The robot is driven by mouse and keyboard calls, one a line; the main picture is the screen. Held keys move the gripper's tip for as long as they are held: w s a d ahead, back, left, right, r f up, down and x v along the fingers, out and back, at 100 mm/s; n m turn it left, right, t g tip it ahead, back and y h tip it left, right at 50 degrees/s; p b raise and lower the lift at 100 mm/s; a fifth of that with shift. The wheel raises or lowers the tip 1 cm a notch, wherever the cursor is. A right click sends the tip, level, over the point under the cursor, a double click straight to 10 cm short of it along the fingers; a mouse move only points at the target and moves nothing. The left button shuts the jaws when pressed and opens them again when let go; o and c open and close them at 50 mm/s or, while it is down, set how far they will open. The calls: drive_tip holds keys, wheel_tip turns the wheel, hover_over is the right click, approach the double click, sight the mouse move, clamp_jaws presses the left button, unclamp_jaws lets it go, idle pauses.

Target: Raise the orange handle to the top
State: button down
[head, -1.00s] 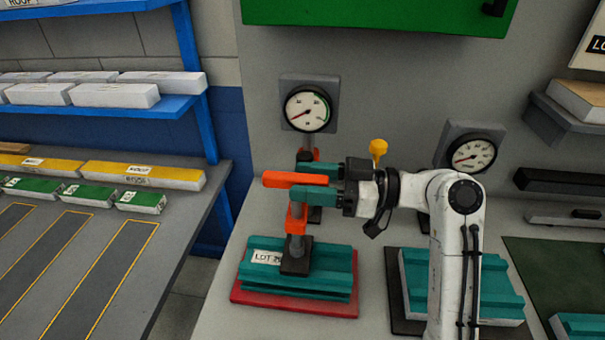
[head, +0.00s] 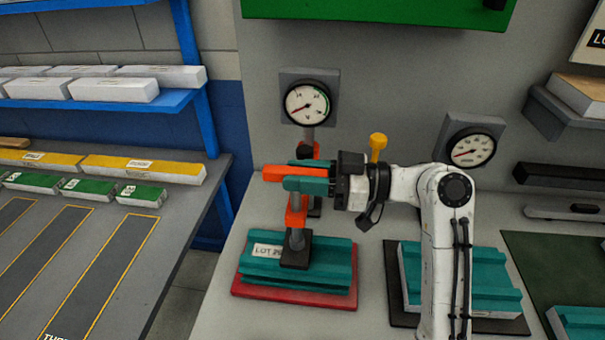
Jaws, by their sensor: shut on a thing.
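The orange handle (head: 276,173) is a bar lying roughly level at the head of a press, above an orange collar (head: 296,215) on a grey post. My gripper (head: 306,175) comes from the right, its teal fingers shut around the handle. The handle's left end sticks out past the fingers; its right part is hidden by the fingers and wrist. Below, the press foot (head: 297,252) stands on or just over a teal ribbed panel (head: 337,273) with a LOT label, on a red base (head: 291,293).
A round gauge (head: 307,104) is on the wall behind the press. A second gauge (head: 471,150) and a yellow knob (head: 378,142) are to the right, near my arm. Another teal panel (head: 506,285) lies on a dark mat. A green box (head: 380,12) overhangs above.

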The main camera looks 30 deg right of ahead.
drive_tip(key=shift+r, duration=0.15)
drive_tip(key=shift+r+p, duration=0.85)
drive_tip(key=shift+r, duration=1.45)
drive_tip(key=c, duration=0.9)
unclamp_jaws()
drive_tip(key=shift+f, duration=0.1)
drive_tip(key=shift+d, duration=0.1)
drive_tip(key=shift+s+d+f, duration=0.1)
drive_tip(key=shift+s+d, duration=0.1)
drive_tip(key=shift+d, duration=0.1)
drive_tip(key=shift+b+v, duration=1.55)
drive_tip(key=shift+v, duration=3.45)
